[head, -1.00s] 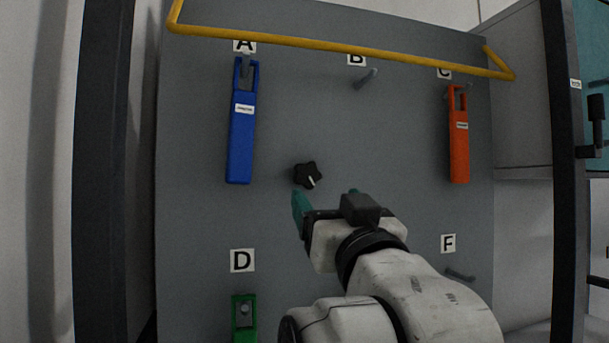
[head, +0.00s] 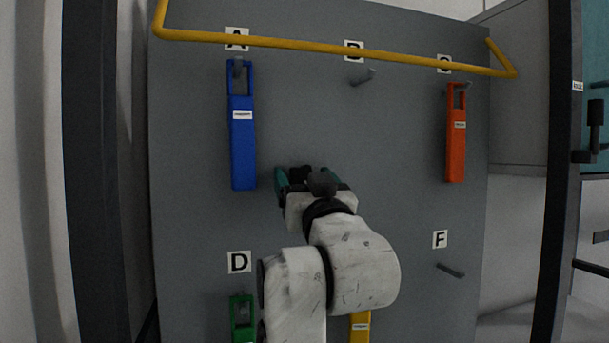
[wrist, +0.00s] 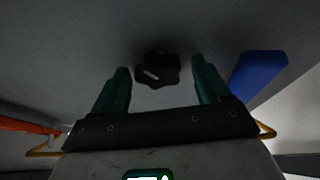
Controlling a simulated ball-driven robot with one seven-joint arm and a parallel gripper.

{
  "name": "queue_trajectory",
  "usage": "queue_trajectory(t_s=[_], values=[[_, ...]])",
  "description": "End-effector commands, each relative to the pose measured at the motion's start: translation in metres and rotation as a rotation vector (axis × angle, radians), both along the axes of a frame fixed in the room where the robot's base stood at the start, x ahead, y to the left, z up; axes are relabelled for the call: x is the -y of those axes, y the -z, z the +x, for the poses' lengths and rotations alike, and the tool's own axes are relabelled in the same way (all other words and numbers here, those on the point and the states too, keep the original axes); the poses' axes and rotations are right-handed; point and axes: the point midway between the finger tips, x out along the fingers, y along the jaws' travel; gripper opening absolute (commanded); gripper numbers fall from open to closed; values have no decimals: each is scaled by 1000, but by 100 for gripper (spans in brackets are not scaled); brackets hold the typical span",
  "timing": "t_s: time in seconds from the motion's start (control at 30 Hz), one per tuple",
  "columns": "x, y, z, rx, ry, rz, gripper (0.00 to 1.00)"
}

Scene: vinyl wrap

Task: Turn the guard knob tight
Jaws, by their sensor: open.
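The fingers are apart and hold nothing. In the head view my gripper (head: 309,176) is at the panel's middle, and the knob is mostly hidden behind it. I cannot tell how far the fingertips reach past the knob's front.
The grey panel (head: 410,140) carries a blue tool (head: 242,150) at A, an orange tool (head: 456,150) at C, a green one (head: 242,310) at D and a yellow one (head: 360,325) low down. Pegs B and F are bare. A yellow rail (head: 330,48) crosses the top.

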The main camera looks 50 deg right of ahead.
Motion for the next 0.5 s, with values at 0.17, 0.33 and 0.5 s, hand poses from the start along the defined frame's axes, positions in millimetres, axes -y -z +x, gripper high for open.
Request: queue_trajectory(t_s=[0.17,0.33,0.5], values=[[1,0,1,1,0,1,76],[1,0,0,1,0,1,67],[0,0,0,0,0,0,51]])
